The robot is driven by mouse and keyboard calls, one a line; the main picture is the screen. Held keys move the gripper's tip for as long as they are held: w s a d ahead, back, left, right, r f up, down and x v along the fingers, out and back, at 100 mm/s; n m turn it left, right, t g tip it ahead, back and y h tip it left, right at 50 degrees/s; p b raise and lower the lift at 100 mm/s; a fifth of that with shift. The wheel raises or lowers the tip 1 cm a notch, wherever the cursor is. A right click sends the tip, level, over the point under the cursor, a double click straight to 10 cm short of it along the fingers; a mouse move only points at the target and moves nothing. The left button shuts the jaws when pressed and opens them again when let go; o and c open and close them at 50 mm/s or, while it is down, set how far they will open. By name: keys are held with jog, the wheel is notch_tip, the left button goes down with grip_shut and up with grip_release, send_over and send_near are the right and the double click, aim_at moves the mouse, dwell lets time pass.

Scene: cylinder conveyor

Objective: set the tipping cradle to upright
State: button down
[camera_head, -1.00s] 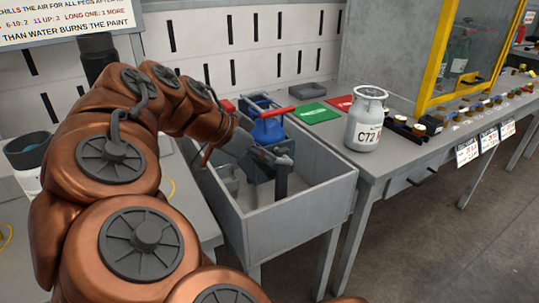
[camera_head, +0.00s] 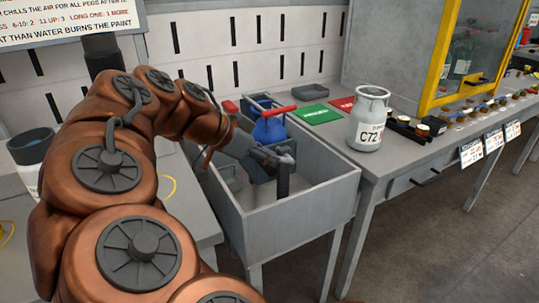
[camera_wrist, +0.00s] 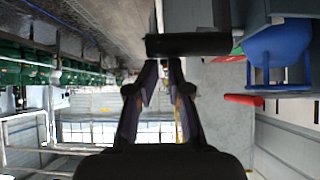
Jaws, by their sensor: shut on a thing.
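My gripper (camera_head: 278,158) is beside the cradle, over the trough. In the wrist view my gripper (camera_wrist: 166,66) is shut on a black bar-like handle (camera_wrist: 190,44) that lies across its fingertips. In the head view a dark post (camera_head: 283,182) stands just below the fingers. The cradle's exact tilt is hard to tell.
A red bar (camera_head: 281,111) is close behind the gripper. A white canister marked C72 (camera_head: 369,125) stands on the grey bench to the right. A green mat (camera_head: 309,114) and a yellow-framed cabinet (camera_head: 440,55) are beyond. The trough's front part is clear.

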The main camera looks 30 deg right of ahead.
jog(key=f, duration=0.1)
jog(key=a+f+y, duration=0.1)
jog(key=shift+a+f, duration=0.1)
jog(key=shift+f, duration=0.25)
jog(key=shift+h, duration=0.4)
jog(key=r+p, duration=0.1)
jog(key=r, duration=0.1)
jog(key=d+r+p, duration=0.1)
jog(key=r+p, duration=0.1)
jog(key=r, duration=0.1)
jog(key=shift+w+d+r, duration=0.1)
jog(key=shift+d+r, duration=0.15)
jog(key=shift+r, duration=0.1)
jog(key=shift+a+r, duration=0.2)
jog(key=shift+a, duration=0.05)
jog(key=a+f, duration=0.1)
jog(key=a, duration=0.8)
jog(key=shift+w, duration=0.3)
